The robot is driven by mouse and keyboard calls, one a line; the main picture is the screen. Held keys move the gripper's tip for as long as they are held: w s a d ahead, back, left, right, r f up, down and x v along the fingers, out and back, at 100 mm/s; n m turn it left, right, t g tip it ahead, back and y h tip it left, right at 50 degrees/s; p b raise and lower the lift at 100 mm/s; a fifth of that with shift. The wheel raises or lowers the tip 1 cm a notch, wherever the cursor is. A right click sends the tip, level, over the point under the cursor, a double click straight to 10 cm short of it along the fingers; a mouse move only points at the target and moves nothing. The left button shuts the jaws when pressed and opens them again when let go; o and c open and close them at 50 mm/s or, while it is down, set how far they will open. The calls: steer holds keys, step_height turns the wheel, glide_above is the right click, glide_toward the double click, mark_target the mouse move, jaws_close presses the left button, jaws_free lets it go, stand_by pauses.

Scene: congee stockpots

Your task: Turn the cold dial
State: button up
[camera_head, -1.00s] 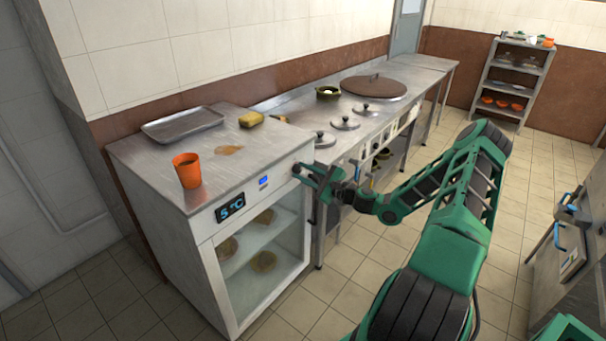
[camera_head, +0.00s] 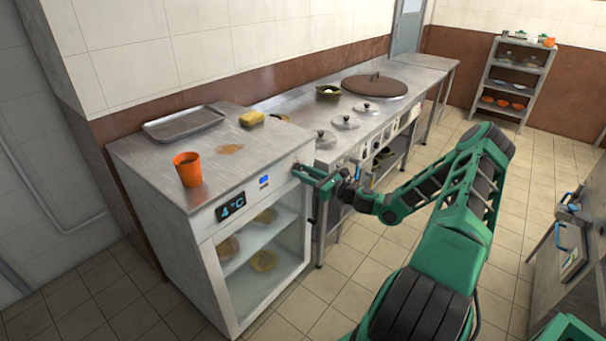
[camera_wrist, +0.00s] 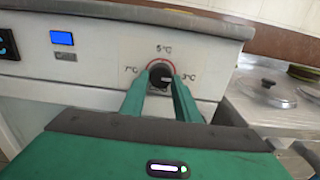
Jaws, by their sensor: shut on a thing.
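The cold dial (camera_wrist: 161,75) is a dark round knob on the white front panel of the fridge counter (camera_head: 140,185). Marks of 7°C, 5°C and 3°C stand around it in the wrist view. Its light pointer line lies toward the right, near the 3°C mark. My gripper (camera_wrist: 160,84) is shut on the dial, one green finger on each side. In the head view my gripper (camera_head: 302,175) reaches the panel's right end and hides the dial.
An orange cup (camera_head: 188,169), a metal tray (camera_head: 183,123) and a yellow sponge (camera_head: 252,118) lie on the counter top. A stove counter with lidded pots (camera_head: 345,122) adjoins on the right. The tiled floor in front is clear.

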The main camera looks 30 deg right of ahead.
steer(key=shift+d, duration=0.25)
steer(key=o, duration=0.9)
steer(key=shift+c, duration=0.2)
steer(key=shift+o, duration=0.8)
steer(key=shift+a, duration=0.15)
steer(key=v, duration=1)
steer(key=shift+s, duration=0.3)
